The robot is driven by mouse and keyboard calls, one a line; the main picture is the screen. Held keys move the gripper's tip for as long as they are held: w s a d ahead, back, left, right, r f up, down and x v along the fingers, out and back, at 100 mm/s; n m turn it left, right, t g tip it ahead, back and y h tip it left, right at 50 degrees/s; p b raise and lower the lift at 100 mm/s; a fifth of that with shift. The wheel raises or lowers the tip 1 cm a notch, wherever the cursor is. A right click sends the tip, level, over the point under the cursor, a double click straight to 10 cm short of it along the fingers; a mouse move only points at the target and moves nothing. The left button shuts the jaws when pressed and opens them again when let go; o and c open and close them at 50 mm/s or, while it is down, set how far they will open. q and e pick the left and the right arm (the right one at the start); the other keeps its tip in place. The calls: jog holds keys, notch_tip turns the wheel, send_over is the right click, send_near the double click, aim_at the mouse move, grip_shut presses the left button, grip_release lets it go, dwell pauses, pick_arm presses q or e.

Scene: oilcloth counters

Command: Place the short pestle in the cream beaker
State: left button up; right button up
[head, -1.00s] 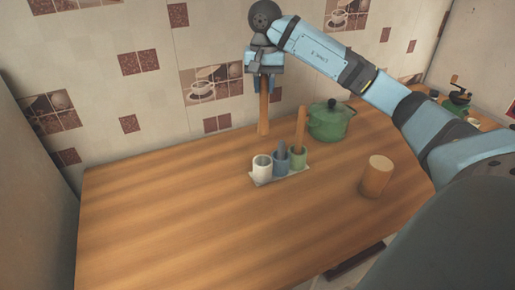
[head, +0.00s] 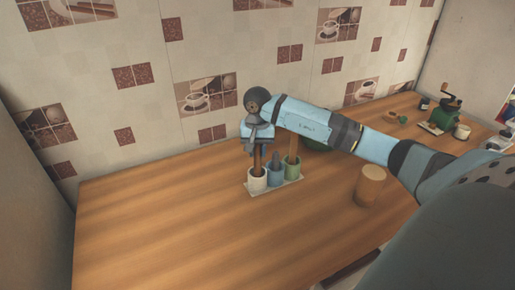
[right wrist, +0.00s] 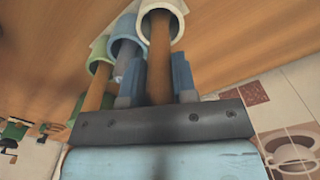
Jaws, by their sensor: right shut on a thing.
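My right gripper (head: 257,147) is shut on the short pestle (head: 257,160), a brown wooden rod held nearly upright. The cream beaker (head: 258,182) stands directly below, at the left end of a row of three. In the right wrist view the pestle (right wrist: 160,60) runs between the fingers into the mouth of the cream beaker (right wrist: 177,38). Its lower end is inside the rim; whether it touches the bottom is hidden. My left gripper is not in view.
The blue beaker (head: 275,176) holds a grey rod, and the green beaker (head: 291,171) holds another wooden rod. All three beakers stand on a pale tray (head: 281,188). A wooden cylinder (head: 370,187) stands to the right. The counter at left is clear.

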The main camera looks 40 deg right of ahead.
jog(key=shift+f+b, duration=0.2)
jog(key=shift+b, duration=0.1)
jog(key=o, duration=0.9)
jog(key=shift+r, duration=0.15)
jog(key=shift+r+p, duration=0.3)
jog(key=shift+p, duration=0.1)
notch_tip(320, 180, up, 12)
jog(key=shift+f+b, duration=0.15)
jog(key=shift+b, duration=0.9)
